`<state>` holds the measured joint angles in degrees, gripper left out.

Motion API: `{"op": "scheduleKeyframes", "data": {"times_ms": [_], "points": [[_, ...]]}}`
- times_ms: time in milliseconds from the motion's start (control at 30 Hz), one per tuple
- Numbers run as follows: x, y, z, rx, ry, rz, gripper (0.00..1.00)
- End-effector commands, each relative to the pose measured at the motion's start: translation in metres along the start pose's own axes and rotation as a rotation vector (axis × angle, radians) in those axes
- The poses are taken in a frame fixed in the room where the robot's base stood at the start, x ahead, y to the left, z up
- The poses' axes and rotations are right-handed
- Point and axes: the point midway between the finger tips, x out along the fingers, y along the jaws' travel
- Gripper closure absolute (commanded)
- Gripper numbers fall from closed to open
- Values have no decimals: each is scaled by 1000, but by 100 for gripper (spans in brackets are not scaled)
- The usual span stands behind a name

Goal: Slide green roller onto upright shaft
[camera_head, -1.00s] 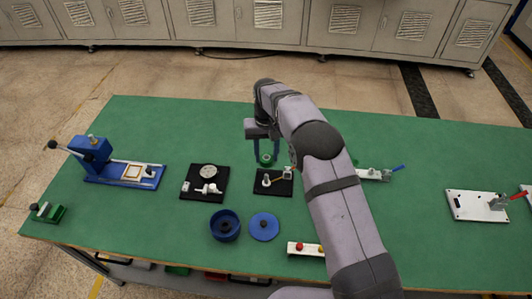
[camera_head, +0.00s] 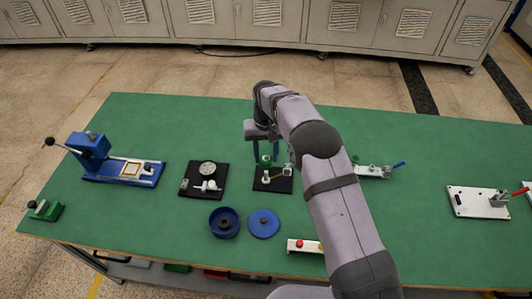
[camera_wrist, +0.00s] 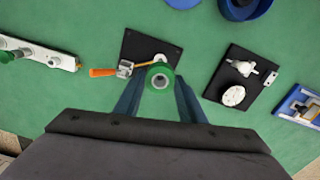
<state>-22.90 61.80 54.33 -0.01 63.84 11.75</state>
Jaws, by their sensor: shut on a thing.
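My gripper (camera_wrist: 158,92) is shut on the green roller (camera_wrist: 159,76), a short ring with a pale hollow centre. In the head view the roller (camera_head: 265,160) hangs between the fingertips above the back edge of a black square plate (camera_head: 272,187). In the wrist view the plate (camera_wrist: 140,42) lies beyond the roller. A small pale post (camera_wrist: 161,58) and a clamp with an orange handle (camera_wrist: 103,72) stand on it. The roller partly covers the post in the wrist view. I cannot tell whether roller and post touch or line up.
To the left is another black plate (camera_head: 190,192) with white parts. In front lie a blue bowl (camera_head: 224,222) and a blue disc (camera_head: 263,223). A blue press (camera_head: 92,150) stands at the far left. White fixtures (camera_head: 372,171) (camera_head: 482,203) stand to the right. The back of the green table is clear.

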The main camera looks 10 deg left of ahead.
Motion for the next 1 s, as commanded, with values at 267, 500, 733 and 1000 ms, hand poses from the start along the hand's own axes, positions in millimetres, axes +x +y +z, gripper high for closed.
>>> {"op": "scheduleKeyframes", "data": {"times_ms": [267,500,733,1000], "points": [[25,0,0,0,0,0,86],[34,0,0,0,0,0,86],[34,0,0,0,1,0,86],[34,0,0,0,0,0,86]]}}
